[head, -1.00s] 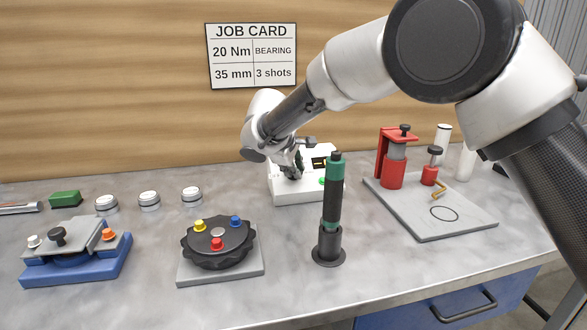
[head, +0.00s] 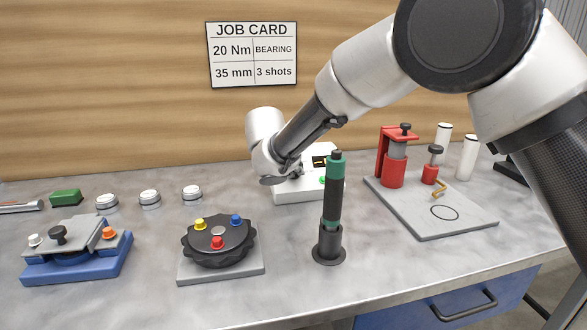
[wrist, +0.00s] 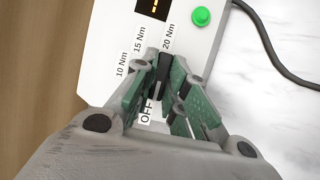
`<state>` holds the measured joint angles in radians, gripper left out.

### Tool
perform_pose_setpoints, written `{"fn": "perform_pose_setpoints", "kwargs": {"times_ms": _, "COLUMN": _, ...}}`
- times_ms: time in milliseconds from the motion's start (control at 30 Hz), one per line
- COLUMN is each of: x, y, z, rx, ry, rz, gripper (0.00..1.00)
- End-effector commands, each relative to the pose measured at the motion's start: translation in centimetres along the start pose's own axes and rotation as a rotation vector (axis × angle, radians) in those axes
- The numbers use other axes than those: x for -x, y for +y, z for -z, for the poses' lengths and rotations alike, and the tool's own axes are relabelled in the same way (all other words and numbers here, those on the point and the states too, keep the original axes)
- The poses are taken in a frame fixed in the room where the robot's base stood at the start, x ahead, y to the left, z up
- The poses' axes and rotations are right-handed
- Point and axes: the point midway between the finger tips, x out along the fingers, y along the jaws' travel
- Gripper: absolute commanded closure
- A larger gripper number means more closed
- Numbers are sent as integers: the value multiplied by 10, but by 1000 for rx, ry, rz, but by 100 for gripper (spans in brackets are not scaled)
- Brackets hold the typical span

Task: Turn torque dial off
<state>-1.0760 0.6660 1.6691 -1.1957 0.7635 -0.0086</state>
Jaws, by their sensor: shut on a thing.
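The white torque unit (head: 312,191) stands at the back of the bench, partly behind my wrist. In the wrist view its white top (wrist: 108,50) carries the labels 10 Nm, 15 Nm, 20 Nm and OFF. Its small display (wrist: 153,6) shows an orange dash. A green button (wrist: 201,16) sits beside the display. My gripper (wrist: 168,88) reaches down among the labels, its green-padded fingers shut on the dark torque dial (wrist: 164,70). The fingers cover most of the dial, so its pointer setting cannot be made out. The OFF label lies close by the left finger.
A green-and-black driver (head: 333,200) stands upright in a holder in front of the unit. A black round fixture (head: 218,245) and a blue-based fixture (head: 75,258) lie left. A red press (head: 392,165) stands right. A cable (wrist: 275,60) runs beside the unit.

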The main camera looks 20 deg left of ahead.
Motion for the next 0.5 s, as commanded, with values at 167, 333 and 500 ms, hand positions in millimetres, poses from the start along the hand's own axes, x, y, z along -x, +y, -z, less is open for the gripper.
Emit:
{"fn": "perform_pose_setpoints", "kwargs": {"times_ms": 167, "x": 0, "y": 0, "z": 0, "rx": 3, "ry": 0, "rz": 0, "gripper": 100}}
{"fn": "perform_pose_setpoints", "kwargs": {"times_ms": 333, "x": 0, "y": 0, "z": 0, "rx": 3, "ry": 0, "rz": 0, "gripper": 82}}
{"fn": "perform_pose_setpoints", "kwargs": {"times_ms": 500, "x": 0, "y": 0, "z": 0, "rx": 2, "ry": 0, "rz": 0, "gripper": 64}}
